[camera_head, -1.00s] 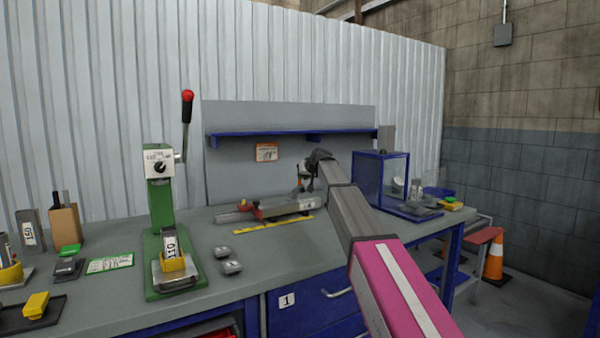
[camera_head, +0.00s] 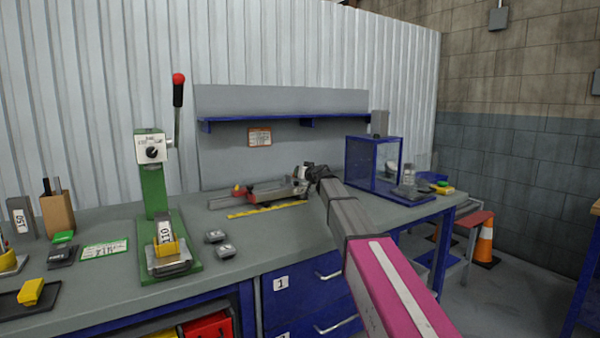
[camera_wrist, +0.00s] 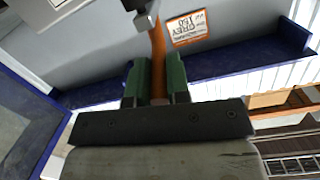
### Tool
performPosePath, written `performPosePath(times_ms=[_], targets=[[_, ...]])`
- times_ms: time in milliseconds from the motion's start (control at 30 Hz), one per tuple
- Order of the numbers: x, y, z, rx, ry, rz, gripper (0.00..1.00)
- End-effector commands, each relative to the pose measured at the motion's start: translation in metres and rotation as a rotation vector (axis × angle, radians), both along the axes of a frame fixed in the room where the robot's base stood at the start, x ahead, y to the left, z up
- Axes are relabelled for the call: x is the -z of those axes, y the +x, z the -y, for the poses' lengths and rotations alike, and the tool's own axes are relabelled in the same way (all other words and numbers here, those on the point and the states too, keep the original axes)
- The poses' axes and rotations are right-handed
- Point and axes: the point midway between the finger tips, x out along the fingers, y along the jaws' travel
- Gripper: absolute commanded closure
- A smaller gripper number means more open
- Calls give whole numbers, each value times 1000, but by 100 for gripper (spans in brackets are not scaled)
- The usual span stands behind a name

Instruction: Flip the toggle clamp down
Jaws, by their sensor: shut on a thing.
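My gripper (camera_head: 302,176) is at the right end of the metal runout fixture (camera_head: 268,194) on the bench, and my arm hides part of that end. In the wrist view my gripper's green fingers (camera_wrist: 155,82) are closed on an orange-brown bar (camera_wrist: 157,52), which looks like the toggle clamp's handle. A grey metal piece (camera_wrist: 146,18) shows at the far end of the bar. The clamp's base and pad are too small or hidden to make out in the head view.
A green press (camera_head: 155,190) with a red-knobbed lever stands left of the fixture. A yellow strip (camera_head: 265,210) lies in front of it. A blue-framed case (camera_head: 372,165) stands to the right. A blue shelf (camera_head: 285,122) runs behind. Two small grey blocks lie on the bench front.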

Motion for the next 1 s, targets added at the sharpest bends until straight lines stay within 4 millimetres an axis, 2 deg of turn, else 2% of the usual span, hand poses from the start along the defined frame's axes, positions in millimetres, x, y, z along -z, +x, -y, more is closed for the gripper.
performPosePath(times_ms=[467,500,533,567,867,1000], targets=[[2,-1,0,0,4,5,100],[2,-1,0,0,4,4,70],[2,-1,0,0,4,4,60],[2,-1,0,0,4,4,58],[1,-1,1,0,4,5,58],[1,-8,4,0,4,5,58]])
